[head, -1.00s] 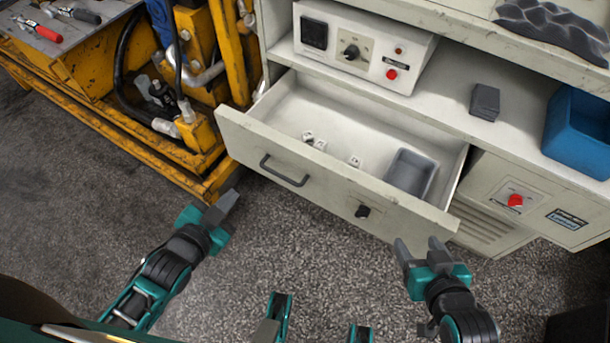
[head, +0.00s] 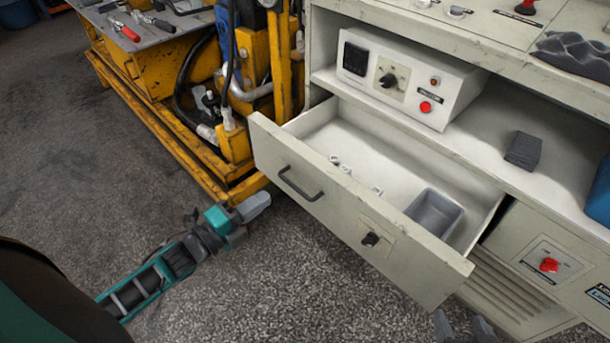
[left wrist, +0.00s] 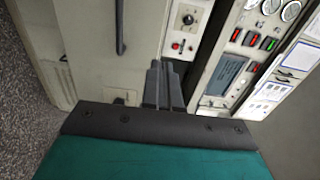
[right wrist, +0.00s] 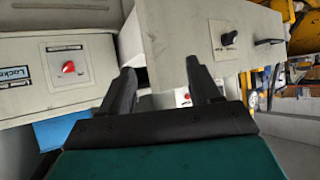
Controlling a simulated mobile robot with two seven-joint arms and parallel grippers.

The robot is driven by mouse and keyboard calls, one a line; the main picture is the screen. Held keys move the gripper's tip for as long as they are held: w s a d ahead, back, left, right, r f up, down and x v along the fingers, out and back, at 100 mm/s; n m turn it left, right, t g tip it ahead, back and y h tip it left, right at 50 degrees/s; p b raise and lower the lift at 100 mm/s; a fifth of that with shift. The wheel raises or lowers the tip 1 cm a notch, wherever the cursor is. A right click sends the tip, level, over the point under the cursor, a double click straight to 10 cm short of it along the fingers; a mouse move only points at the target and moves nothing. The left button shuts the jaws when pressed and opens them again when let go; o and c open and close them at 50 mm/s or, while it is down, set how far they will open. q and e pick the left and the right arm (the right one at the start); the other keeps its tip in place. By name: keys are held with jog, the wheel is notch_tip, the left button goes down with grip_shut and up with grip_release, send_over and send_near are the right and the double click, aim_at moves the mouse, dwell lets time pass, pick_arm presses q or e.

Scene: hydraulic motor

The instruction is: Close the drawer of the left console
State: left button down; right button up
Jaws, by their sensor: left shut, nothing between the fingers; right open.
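The drawer (head: 345,205) of the console is pulled well out. Its front has a dark bar handle (head: 300,184) and a black knob (head: 371,239). Inside lie a grey bin (head: 434,213) and a few small pale parts. My left gripper (head: 255,207) is shut and empty, left of the drawer front and apart from it. My right gripper (head: 463,326) shows only its fingertips at the bottom edge of the head view, just below the drawer's right front corner. In the right wrist view it is open (right wrist: 165,85), with the drawer front beyond its fingers; contact cannot be told.
A white control box (head: 405,80) and a dark block (head: 523,150) sit on the shelf above the drawer. A blue bin (head: 600,195) is at the right edge. A yellow machine frame (head: 215,180) stands left of the console. The floor in front is clear.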

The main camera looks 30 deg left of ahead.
aim_at(311, 165)
pick_arm(q)
jog(key=b+x, duration=0.2)
jog(key=x, duration=1)
jog(key=shift+w+d+f, duration=0.1)
jog(key=shift+w+d, duration=0.05)
jog(key=shift+w, duration=0.2)
pick_arm(e)
notch_tip(311, 165, down, 2)
jog(key=shift+s+f, duration=0.1)
jog(key=shift+f, duration=0.05)
